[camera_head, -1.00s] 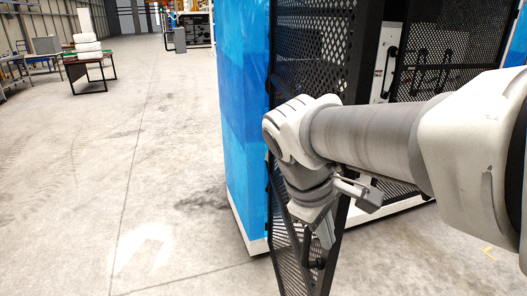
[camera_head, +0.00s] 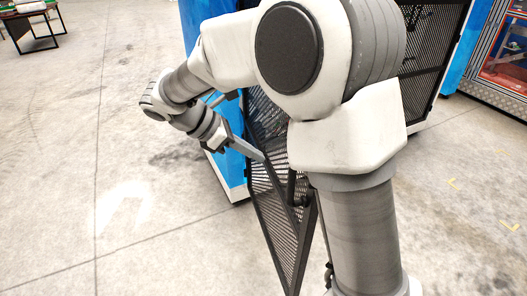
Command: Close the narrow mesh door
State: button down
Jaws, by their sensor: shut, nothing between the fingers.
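The narrow black mesh door (camera_head: 266,205) stands open, swung out from the blue enclosure, with its lower part in view. Its upper part is hidden behind my arm. A dark handle-like part (camera_head: 301,192) shows near its outer edge. My gripper (camera_head: 262,157) is shut and empty, its thin grey fingers pointing right across the door's face. I cannot tell whether the fingertips touch the mesh.
A blue enclosure wall (camera_head: 232,176) with a white base stands just left of the door. A wider black mesh panel (camera_head: 436,45) stands at the upper right. A dark table (camera_head: 32,30) is far left. Concrete floor is free to the left and right.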

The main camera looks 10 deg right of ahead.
jog(key=w+d+f+b, duration=0.1)
jog(key=d+f, duration=0.4)
jog(key=d, duration=0.4)
jog(key=shift+w+d+f, duration=0.15)
jog(key=shift+d+f, duration=0.2)
jog(key=shift+d, duration=0.05)
